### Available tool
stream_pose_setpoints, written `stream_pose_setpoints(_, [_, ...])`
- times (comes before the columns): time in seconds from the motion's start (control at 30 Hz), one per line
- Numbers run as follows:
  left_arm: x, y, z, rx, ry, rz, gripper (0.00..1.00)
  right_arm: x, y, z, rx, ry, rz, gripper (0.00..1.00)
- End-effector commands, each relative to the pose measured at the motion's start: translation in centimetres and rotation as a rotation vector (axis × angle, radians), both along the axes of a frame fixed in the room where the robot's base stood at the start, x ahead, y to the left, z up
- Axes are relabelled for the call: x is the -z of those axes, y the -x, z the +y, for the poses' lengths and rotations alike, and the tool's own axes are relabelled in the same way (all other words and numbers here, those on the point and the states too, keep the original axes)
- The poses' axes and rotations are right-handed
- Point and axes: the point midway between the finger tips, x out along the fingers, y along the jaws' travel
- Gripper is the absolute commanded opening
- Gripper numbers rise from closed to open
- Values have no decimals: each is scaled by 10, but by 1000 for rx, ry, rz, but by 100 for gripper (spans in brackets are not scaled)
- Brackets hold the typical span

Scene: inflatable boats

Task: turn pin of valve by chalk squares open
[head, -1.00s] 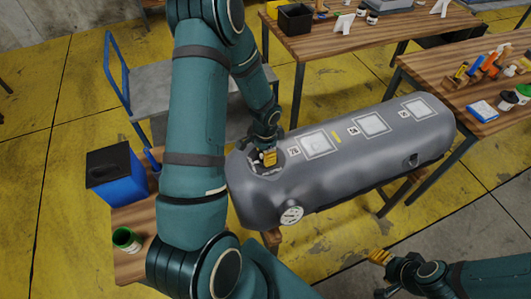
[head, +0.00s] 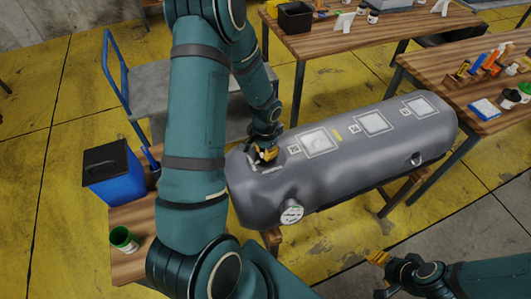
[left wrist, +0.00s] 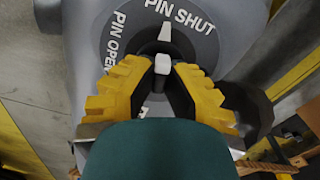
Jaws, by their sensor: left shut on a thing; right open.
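The grey inflatable tube (head: 345,175) lies lengthwise on a wooden support, with white chalk squares (head: 318,142) along its top. The valve sits at its left end, mostly hidden by my left gripper (head: 266,154) in the head view. In the left wrist view, the valve's dark ring (left wrist: 205,42) reads PIN SHUT at the top and PIN OPEN at the left. A white wedge (left wrist: 166,32) lies below PIN SHUT. My left gripper's yellow fingertips (left wrist: 163,80) are shut around the white-topped pin (left wrist: 163,64). My right gripper (head: 379,257) is open and empty, off the tube's front.
A blue bin (head: 118,185) and a green cup (head: 124,239) stand on a wooden table at left. A grey trolley (head: 180,100) is behind. Tables with bottles and small items stand at the back and right.

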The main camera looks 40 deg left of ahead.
Motion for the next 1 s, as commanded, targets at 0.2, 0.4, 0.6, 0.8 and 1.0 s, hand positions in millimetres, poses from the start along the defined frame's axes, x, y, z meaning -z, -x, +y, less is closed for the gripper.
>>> stream_pose_setpoints(0.2, [3,1,-1,-202,1,3,0,17,0,1,0,3,1,48])
stream_pose_setpoints(0.4, [2,1,-2,-391,1,4,0,25,0,1,1,5,1,48])
stream_pose_setpoints(0.6, [2,1,-3,-583,0,4,0,28,-1,1,0,5,1,48])
stream_pose_setpoints(0.8, [1,1,-3,-772,0,5,0,27,-1,1,0,5,0,48])
stream_pose_setpoints(1.0, [0,1,-4,-959,-1,4,0,23,-1,1,0,4,0,48])
